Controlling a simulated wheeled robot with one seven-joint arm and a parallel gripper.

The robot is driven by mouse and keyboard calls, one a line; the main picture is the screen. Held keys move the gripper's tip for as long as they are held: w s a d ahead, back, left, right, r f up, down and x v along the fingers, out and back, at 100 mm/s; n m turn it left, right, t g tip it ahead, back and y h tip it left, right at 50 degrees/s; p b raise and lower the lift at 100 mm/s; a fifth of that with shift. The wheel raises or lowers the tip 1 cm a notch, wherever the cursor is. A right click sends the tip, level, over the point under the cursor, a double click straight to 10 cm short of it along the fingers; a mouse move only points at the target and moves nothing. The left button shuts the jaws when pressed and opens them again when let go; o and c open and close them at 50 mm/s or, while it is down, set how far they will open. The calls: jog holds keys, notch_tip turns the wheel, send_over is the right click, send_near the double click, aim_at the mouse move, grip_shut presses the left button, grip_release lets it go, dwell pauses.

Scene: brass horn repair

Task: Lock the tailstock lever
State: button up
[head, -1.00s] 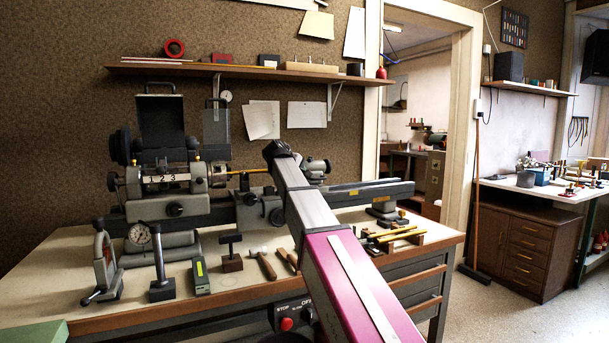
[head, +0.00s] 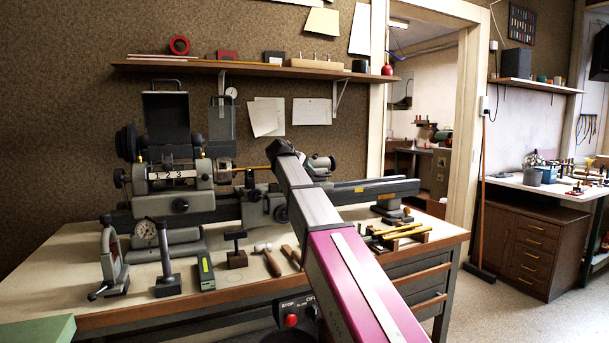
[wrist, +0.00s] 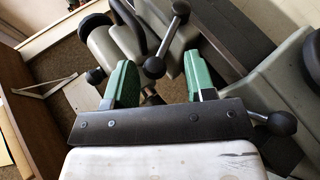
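The lathe's tailstock (head: 318,168) stands on the bed, partly hidden behind my arm in the head view. In the wrist view, a metal lever has a dark ball knob (wrist: 154,67) between my fingers and another dark ball (wrist: 181,9) at its upper end. I cannot tell for sure that this is the tailstock lever. My gripper (wrist: 160,80) is open, its two green-padded fingers standing either side of the nearer knob, with visible gaps. Whether the knob lies at fingertip depth is unclear. My gripper's fingers are hidden in the head view.
Other ball knobs stand close by at the left (wrist: 95,76) and right (wrist: 282,122). The grey lathe bed (head: 365,190) runs to the right. A shelf (head: 250,70) hangs above.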

jog(key=v, duration=1.1)
jog(key=shift+f, duration=0.1)
